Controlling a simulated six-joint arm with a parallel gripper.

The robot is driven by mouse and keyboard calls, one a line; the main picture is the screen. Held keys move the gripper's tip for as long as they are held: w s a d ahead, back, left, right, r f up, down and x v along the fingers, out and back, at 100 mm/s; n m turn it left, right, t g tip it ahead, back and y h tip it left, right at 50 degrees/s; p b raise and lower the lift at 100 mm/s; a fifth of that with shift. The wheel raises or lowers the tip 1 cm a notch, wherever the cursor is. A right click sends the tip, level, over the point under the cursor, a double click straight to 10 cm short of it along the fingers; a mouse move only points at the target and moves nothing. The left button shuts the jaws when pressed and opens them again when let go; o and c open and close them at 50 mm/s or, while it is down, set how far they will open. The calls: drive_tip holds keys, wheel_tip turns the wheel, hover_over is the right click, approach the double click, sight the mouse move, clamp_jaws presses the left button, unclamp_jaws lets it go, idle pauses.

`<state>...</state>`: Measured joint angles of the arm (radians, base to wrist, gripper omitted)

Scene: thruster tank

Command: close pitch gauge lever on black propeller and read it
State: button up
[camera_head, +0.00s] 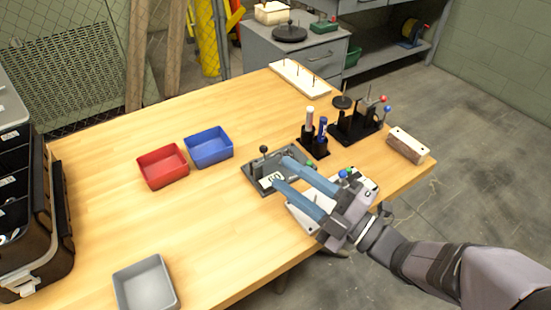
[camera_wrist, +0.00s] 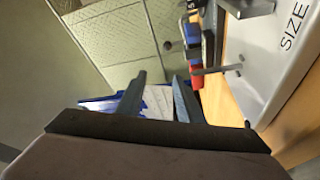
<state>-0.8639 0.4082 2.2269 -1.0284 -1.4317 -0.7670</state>
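A grey fixture plate (camera_head: 252,184) lies on the table with an upright lever topped by a black knob (camera_head: 263,149). A white label with dark marking is on it, too small to read. My gripper (camera_head: 281,172) reaches over this plate from the lower right, its two blue fingers apart with nothing seen between them. A pale panel (camera_head: 302,217) with green and blue knobs is partly hidden under my gripper. In the wrist view a pale plate marked "SIZE" (camera_wrist: 285,60) is at upper right, and the fingers (camera_wrist: 160,80) are apart. I cannot make out a black propeller for certain.
A red bin (camera_head: 163,168), a blue bin (camera_head: 209,147) and a grey bin (camera_head: 145,286) stand left of the fixture. A black pen holder (camera_head: 314,146), a black rack (camera_head: 358,127) and a wooden block (camera_head: 408,146) stand behind and right. The table's left middle is clear.

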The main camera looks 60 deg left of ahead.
drive_tip(key=s+a+r+g+p, duration=0.1)
drive_tip(key=s+a+r+p, duration=0.15)
drive_tip(key=r+p, duration=0.9)
drive_tip(key=m+t+h+p, duration=0.4)
drive_tip(key=m+h+p, duration=0.1)
drive_tip(key=m, duration=1.1)
approach(267, 150)
drive_tip(key=shift+x, duration=1.85)
drive_tip(key=shift+r, duration=0.1)
drive_tip(key=shift+x, duration=3.75)
drive_tip(key=shift+d, duration=0.1)
drive_tip(key=shift+s, duration=0.1)
clamp_jaws()
